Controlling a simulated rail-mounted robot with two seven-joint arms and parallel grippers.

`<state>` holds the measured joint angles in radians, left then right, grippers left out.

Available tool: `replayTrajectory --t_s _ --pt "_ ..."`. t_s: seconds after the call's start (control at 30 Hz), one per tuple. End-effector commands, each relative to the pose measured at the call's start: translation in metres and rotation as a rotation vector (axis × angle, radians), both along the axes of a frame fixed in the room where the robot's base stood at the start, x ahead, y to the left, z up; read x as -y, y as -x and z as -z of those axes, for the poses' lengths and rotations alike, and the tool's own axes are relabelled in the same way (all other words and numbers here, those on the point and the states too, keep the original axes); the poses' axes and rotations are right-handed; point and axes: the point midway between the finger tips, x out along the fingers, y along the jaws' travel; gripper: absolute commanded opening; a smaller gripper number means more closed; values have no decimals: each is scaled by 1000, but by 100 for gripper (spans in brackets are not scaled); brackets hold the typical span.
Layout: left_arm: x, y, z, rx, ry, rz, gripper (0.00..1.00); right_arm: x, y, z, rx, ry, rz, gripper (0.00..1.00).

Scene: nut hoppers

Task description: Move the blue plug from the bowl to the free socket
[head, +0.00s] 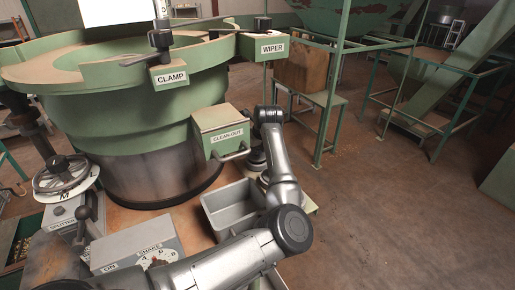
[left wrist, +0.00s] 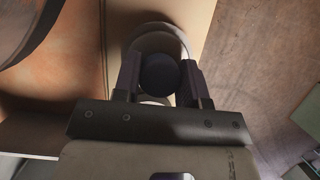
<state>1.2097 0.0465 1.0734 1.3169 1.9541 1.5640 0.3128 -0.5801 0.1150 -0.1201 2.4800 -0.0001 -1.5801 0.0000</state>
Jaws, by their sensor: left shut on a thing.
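My left gripper (left wrist: 162,82) is shut on a dark, round blue plug (left wrist: 159,73), seen from above between the two fingers in the left wrist view. A pale round bowl-like rim (left wrist: 161,30) shows around and below the plug. I cannot tell whether the plug still touches it. In the head view my left gripper (head: 257,160) points down beside the clean-out box, mostly behind my own arm, and the plug is hidden there. I cannot make out a free socket in either view. My right gripper is not in view.
A large green feeder bowl (head: 110,105) stands at the left. The green CLEAN-OUT box (head: 224,128) with its handle is close to my left gripper. A grey tray (head: 222,221) lies in front. A control box (head: 138,250) stands at lower left. The floor (head: 400,210) at right is clear.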

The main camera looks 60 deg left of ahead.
Motion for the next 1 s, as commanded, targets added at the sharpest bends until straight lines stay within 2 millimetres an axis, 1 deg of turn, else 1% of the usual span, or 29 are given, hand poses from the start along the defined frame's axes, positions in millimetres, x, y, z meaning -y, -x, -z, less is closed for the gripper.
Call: replayTrajectory --t_s 0.5,0.53,0.6,0.63,0.87,1.0 --pt "0 0 10 1 -1 0 9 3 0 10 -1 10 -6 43" --pt "0 0 9 1 -1 0 41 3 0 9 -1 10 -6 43" --pt "0 0 9 1 0 0 47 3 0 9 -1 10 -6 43" --pt "0 0 9 1 0 0 49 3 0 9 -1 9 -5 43" --pt "0 0 9 0 1 0 49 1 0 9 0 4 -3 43" --pt "3 0 2 1 0 0 49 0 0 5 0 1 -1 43"
